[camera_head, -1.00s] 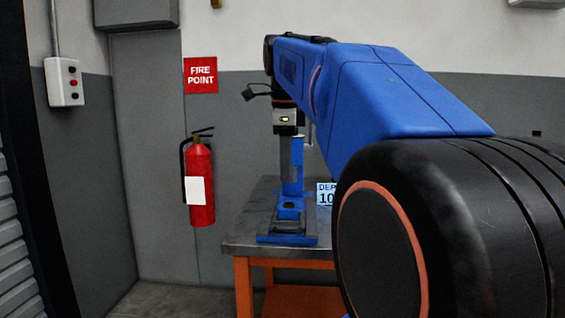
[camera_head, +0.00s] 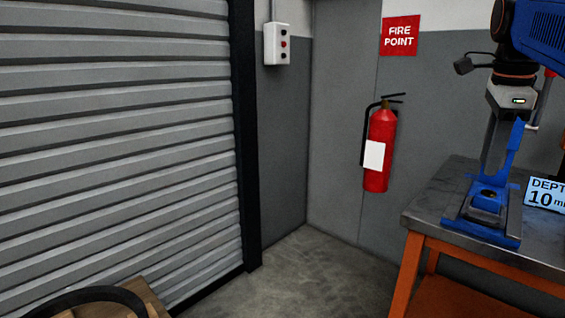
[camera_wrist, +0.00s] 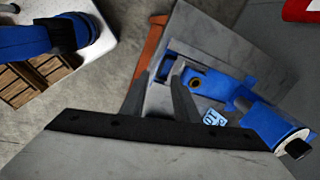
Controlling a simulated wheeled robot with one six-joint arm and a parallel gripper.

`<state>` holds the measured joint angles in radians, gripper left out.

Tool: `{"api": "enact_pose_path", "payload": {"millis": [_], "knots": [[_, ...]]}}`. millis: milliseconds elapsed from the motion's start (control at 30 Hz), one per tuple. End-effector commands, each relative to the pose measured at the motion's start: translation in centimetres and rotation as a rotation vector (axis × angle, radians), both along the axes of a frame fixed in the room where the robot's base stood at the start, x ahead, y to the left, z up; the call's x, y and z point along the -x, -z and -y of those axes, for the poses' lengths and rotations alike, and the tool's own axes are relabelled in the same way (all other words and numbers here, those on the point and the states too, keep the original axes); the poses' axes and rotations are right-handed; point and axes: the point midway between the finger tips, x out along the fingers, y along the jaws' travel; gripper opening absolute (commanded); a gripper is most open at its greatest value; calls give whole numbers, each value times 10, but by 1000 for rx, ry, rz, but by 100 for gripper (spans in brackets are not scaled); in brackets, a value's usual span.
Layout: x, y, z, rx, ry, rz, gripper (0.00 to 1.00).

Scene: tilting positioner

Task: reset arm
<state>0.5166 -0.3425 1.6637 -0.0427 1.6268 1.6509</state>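My gripper (camera_head: 498,145) hangs at the right of the head view, a grey body with a lit green light and grey fingers pointing down. It is above a blue fixture (camera_head: 470,228) with a dark round recess, standing on a metal-topped table. In the wrist view, the two grey fingers of my gripper (camera_wrist: 163,80) stand apart with nothing seen between them. The blue fixture (camera_wrist: 220,88) lies beyond and to the right of the fingers, with its round hole showing. Whether the fingers touch it cannot be told. Most of my arm is outside the head view.
The table (camera_head: 432,212) has orange legs. A "DEPTH 10 mm" sign (camera_head: 547,194) stands beside the fixture. A red fire extinguisher (camera_head: 379,150) hangs on the wall. A grey shutter (camera_head: 120,140) fills the left. A wooden crate (camera_head: 150,298) is at lower left. The floor between is clear.

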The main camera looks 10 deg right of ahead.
Motion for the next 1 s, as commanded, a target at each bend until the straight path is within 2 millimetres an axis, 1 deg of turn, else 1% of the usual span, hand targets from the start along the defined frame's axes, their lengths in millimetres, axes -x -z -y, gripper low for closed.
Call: {"api": "enact_pose_path", "payload": {"millis": [33, 100, 267, 300, 367, 400, 467, 600, 700, 800, 900, 1000], "knots": [[2, 14, -14, 14, -103, -2, 28], [3, 35, -32, 42, -276, -1, 28], [11, 88, -72, 114, -672, -1, 28], [14, 102, -81, 135, -770, 0, 28], [19, 123, -95, 166, -917, 2, 28], [23, 138, -104, 188, -1015, 1, 28], [29, 159, -118, 223, -1160, 3, 28], [48, 211, -146, 314, -1494, 6, 28], [62, 247, -163, 382, -1712, 10, 28], [74, 276, -175, 443, -1888, 9, 28], [82, 296, -183, 490, -2010, 11, 28], [87, 307, -186, 518, -2076, 10, 28]]}}
